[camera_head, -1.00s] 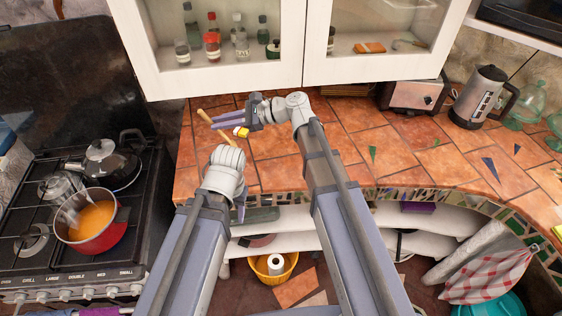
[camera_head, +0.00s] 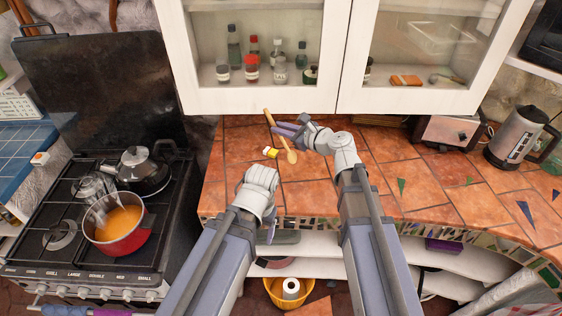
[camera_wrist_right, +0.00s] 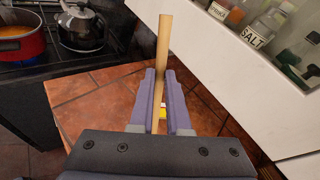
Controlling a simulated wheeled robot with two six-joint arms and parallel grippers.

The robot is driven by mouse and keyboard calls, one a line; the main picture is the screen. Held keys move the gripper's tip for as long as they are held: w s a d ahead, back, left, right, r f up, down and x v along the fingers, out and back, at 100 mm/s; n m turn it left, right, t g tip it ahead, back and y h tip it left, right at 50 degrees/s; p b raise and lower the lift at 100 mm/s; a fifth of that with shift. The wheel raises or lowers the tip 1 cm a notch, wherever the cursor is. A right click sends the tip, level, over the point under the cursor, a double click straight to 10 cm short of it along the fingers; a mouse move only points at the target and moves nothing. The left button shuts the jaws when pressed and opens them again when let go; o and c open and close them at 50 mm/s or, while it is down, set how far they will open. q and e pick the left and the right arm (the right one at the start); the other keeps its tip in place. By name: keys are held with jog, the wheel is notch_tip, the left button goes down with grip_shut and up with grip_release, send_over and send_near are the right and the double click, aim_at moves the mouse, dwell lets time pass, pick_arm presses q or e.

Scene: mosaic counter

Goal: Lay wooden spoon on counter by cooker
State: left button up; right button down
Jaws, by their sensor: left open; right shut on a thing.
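The wooden spoon (camera_head: 291,155) is gripped by its handle in my right gripper (camera_head: 278,129), which is shut on it. It is over the left part of the tiled counter (camera_head: 310,194); its height above the tiles is hard to tell. In the right wrist view the spoon's handle (camera_wrist_right: 164,42) stands between the two fingers (camera_wrist_right: 160,100) and sticks out past their tips. My left gripper (camera_head: 270,228) is open and empty, low in front of the counter's edge, partly hidden by its own wrist. The cooker (camera_head: 75,205) stands left of the counter.
A small yellow-labelled item (camera_head: 270,152) lies on the counter close to the spoon. A red pot (camera_head: 127,240) and a kettle (camera_head: 143,170) stand on the cooker. A toaster (camera_head: 447,133) is farther right. The white wall cupboard (camera_head: 260,103) hangs behind. Tiles between are clear.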

notch_tip(320, 180, down, 8)
jog(key=b, duration=0.7)
jog(key=shift+f, duration=0.25)
